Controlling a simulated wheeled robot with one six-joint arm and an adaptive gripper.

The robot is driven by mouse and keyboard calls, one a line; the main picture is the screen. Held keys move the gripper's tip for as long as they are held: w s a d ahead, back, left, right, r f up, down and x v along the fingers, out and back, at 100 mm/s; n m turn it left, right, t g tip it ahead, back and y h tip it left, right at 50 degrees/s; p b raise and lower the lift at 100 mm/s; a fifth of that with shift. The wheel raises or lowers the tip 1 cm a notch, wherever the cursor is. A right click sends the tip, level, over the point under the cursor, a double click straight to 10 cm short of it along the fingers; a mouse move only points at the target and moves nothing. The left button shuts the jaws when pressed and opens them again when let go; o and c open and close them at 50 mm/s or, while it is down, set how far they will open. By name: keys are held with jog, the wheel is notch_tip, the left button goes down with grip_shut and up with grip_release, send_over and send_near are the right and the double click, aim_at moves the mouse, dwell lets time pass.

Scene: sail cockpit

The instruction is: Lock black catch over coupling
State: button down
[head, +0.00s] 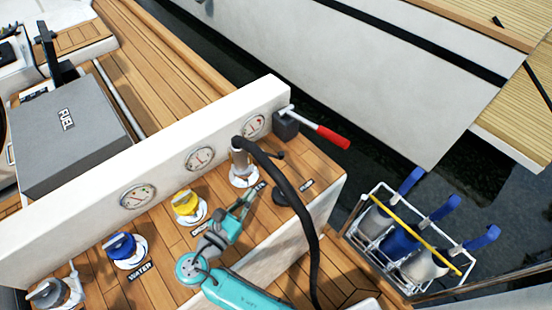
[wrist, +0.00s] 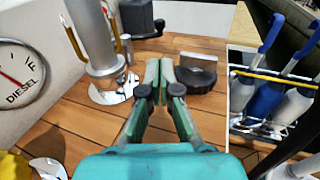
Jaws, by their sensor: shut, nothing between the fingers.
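The metal coupling (head: 241,165) stands upright on a white deck flange, with a black hose (head: 290,190) arching from its top. In the wrist view the coupling (wrist: 98,40) is left of my fingers, with a brass-coloured lever on each side. A black arm with a knobbed end, seemingly the black catch (head: 279,154), sticks out to the coupling's right. It also shows in the wrist view (wrist: 158,27), just beyond my fingertips in the picture. My gripper (head: 257,189) is shut and empty, in front of and right of the coupling. Its fingertips show in the wrist view (wrist: 160,68), apart from the catch.
A yellow cap (head: 186,204) and a blue cap (head: 122,247) stand further left. A white gauge wall (head: 165,175) runs behind. A red lever (head: 333,136) and a bottle rack (head: 385,255) are at right.

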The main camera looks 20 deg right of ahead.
aim_at(281, 157)
jog(key=x, duration=1.4)
jog(key=shift+w+d, duration=0.15)
jog(key=shift+d, duration=0.3)
jog(key=shift+w+d, duration=0.2)
jog(key=shift+d, duration=0.25)
jog(key=shift+a, duration=0.15)
